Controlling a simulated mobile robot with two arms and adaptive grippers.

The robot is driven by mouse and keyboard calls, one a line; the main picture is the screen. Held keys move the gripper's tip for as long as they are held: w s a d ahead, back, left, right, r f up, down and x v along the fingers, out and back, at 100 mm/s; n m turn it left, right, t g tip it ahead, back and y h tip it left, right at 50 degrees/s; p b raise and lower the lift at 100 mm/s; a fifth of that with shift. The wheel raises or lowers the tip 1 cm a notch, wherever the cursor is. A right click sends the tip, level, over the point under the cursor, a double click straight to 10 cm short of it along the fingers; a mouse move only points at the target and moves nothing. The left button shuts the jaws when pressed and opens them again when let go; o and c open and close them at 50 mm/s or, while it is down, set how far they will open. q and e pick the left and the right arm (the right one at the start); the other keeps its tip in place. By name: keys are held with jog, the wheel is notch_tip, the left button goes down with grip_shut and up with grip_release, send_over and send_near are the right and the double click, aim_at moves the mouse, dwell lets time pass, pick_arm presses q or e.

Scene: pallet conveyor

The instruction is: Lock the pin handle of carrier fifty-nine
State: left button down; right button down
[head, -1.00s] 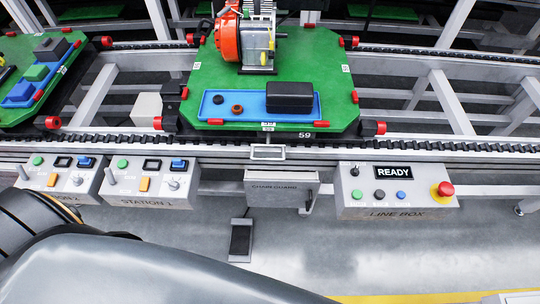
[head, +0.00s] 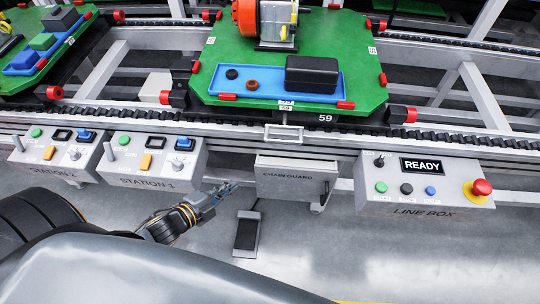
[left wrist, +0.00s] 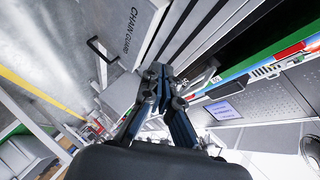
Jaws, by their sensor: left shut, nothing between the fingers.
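Carrier fifty-nine (head: 228,55) is a green pallet on the conveyor, with "59" marked at its front edge. Below that edge, a light grey rectangular loop (head: 284,133) sticks out from the front rail; it looks like the pin handle, though I cannot tell its lock state. My left gripper (head: 228,188) is low in front of the station boxes, left of the chain guard and apart from the loop. In the left wrist view its fingers (left wrist: 160,70) are together and empty, beside the chain guard. My right gripper is not in view.
The chain guard box (head: 290,178) hangs below the rail, with a foot pedal (head: 246,232) on the floor beneath. The Station 1 box (head: 155,160) stands to the left. The line box (head: 425,187), reading READY, with a red button (head: 481,187), stands to the right.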

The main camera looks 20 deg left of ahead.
pick_arm(q)
jog(key=d+r+m+t+h+b, duration=0.1)
jog(key=d+r+m+h, duration=0.2)
jog(key=r, duration=0.7)
jog(key=d+m, duration=0.1)
jog(key=d, duration=0.1)
jog(key=shift+s+d+m+h+b, duration=0.25)
jog(key=shift+d+m+h+b, duration=0.05)
jog(key=shift+m+h+b, duration=0.1)
jog(key=a+x, duration=0.1)
jog(key=x, duration=0.3)
jog(key=w+x, duration=0.1)
jog(key=x, duration=0.3)
jog(key=a+x, duration=0.1)
jog(key=x, duration=0.3)
jog(key=shift+w+a+f+p, duration=0.15)
jog(key=shift+w+p, duration=0.2)
jog(key=shift+w, duration=0.2)
jog(key=shift+w, duration=0.1)
